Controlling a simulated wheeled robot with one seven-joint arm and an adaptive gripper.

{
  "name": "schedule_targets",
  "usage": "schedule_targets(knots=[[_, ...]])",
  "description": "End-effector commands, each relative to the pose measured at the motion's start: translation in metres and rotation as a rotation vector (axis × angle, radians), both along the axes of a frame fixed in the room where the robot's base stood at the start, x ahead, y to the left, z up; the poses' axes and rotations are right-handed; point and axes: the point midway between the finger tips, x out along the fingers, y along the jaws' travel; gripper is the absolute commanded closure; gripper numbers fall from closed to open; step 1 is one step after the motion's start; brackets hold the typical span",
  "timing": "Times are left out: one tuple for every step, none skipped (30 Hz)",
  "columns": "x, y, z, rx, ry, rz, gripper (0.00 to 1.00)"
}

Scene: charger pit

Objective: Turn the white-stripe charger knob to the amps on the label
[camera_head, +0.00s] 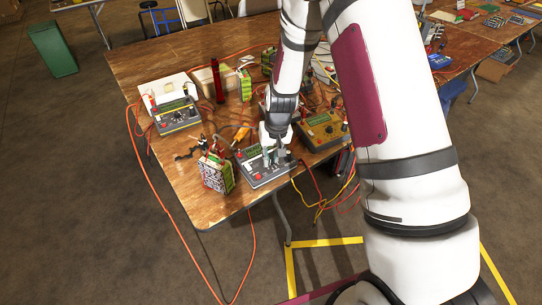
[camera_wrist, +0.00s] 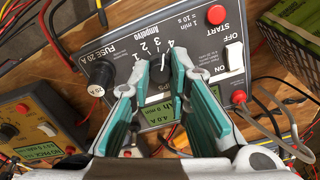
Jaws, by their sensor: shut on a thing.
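A grey charger (camera_head: 253,181) sits at the table's front edge. In the wrist view its panel (camera_wrist: 197,53) shows a black knob (camera_wrist: 159,71) in a scale of 1 to 4 amperes. The knob's pale pointer mark seems to lie near 3 to 4; I cannot tell exactly. The lit display (camera_wrist: 158,113) reads 4.0 A. My gripper (camera_wrist: 155,78) points down at the panel with its teal fingers shut on the knob; it also shows in the head view (camera_head: 277,147). A battery pack (camera_head: 216,173) stands left of the charger; its label is too small to read.
A tan charger (camera_head: 323,131) stands close right, and a yellow-striped charger (camera_head: 178,117) at the back left. On the panel, a red START button (camera_wrist: 216,15) and an OFF/ON switch (camera_wrist: 235,58) are near my fingers. Cables cross the table.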

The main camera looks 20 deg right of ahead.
Motion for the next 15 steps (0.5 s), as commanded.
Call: schedule_targets(knots=[[-0.0006, 0.0013, -0.0004, 0.006, 0.003, -0.027, 1.0], [-0.0006, 0.0014, -0.0003, 0.01, 0.004, -0.044, 1.0], [-0.0006, 0.0015, -0.0003, 0.013, 0.005, -0.064, 1.0], [-0.0005, 0.0015, -0.0003, 0.015, 0.005, -0.077, 1.0], [-0.0005, 0.0015, -0.0003, 0.018, 0.006, -0.091, 1.0], [-0.0005, 0.0015, -0.0002, 0.021, 0.007, -0.108, 1.0], [-0.0005, 0.0014, -0.0002, 0.023, 0.007, -0.119, 1.0], [-0.0004, 0.0013, -0.0002, 0.024, 0.008, -0.129, 1.0], [-0.0004, 0.0013, -0.0002, 0.026, 0.009, -0.14, 1.0], [-0.0004, 0.0012, -0.0001, 0.027, 0.009, -0.147, 1.0], [-0.0004, 0.0011, -0.0001, 0.028, 0.009, -0.152, 1.0], [-0.0004, 0.0011, -0.0001, 0.029, 0.008, -0.159, 1.0], [-0.0004, 0.0011, -0.0001, 0.03, 0.009, -0.164, 1.0], [-0.0004, 0.0011, -0.0001, 0.031, 0.009, -0.168, 1.0], [-0.0003, 0.001, -0.0001, 0.032, 0.009, -0.172, 1.0]])
